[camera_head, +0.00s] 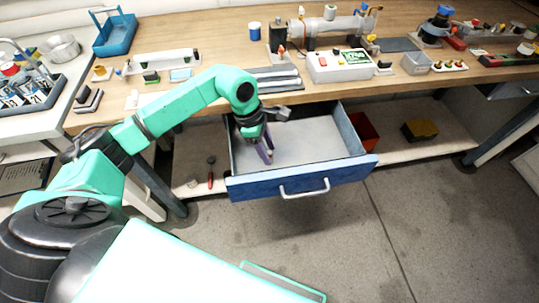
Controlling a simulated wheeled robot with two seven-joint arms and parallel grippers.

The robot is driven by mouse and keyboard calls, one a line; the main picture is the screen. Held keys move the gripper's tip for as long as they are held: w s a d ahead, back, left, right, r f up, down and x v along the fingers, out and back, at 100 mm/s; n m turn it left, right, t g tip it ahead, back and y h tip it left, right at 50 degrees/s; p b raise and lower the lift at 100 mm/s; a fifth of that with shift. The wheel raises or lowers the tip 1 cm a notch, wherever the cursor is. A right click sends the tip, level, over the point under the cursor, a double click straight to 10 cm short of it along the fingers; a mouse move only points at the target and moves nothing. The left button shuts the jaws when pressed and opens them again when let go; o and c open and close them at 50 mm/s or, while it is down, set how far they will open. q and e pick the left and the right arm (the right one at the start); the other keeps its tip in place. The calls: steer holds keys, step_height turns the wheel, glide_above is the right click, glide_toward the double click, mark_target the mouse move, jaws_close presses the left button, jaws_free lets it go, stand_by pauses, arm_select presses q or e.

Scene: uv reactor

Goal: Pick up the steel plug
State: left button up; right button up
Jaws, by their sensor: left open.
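My left arm reaches in from the left, and my left gripper (266,154) points down into the open blue drawer (303,184) under the workbench. The gripper is open, with its fingertips low over the left part of the drawer's pale floor. I cannot make out the steel plug for certain; it is too small to tell or hidden near the fingers. My right gripper is out of view.
The wooden workbench (222,48) stands above the drawer, with a white control box (340,66), a blue basket (115,36) and trays on it. A red bin (364,132) and a yellow-brown block (420,130) sit on the lower shelf. The drawer's right part looks clear.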

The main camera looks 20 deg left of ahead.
arm_select(q)
jaws_close()
steer(key=shift+w+r, duration=0.1)
